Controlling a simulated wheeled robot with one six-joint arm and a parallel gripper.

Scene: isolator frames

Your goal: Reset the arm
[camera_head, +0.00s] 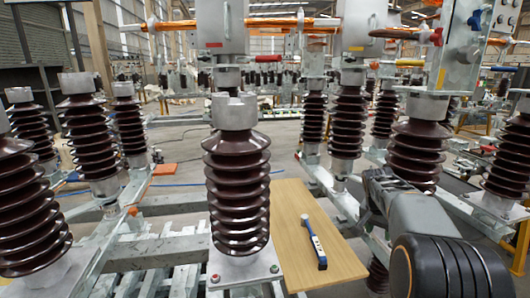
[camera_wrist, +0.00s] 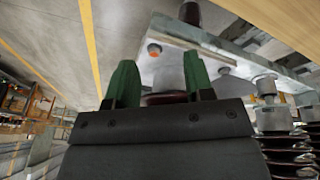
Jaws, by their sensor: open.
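My gripper (camera_wrist: 161,80) shows in the wrist view with its two green fingers apart and nothing held between them. Beyond the fingers are a pale metal beam (camera_wrist: 225,62) and part of a brown insulator, partly hidden by the gripper. In the head view, my arm's grey and black links are at the lower right, beside the wooden board. I cannot make out the fingers clearly there.
A wooden board (camera_head: 290,215) bears a blue-and-white tool (camera_head: 314,243). A brown ribbed insulator (camera_head: 237,190) stands left of the board. Another insulator (camera_head: 418,150) stands close behind my arm. Metal frame beams (camera_head: 150,250) run along the lower left.

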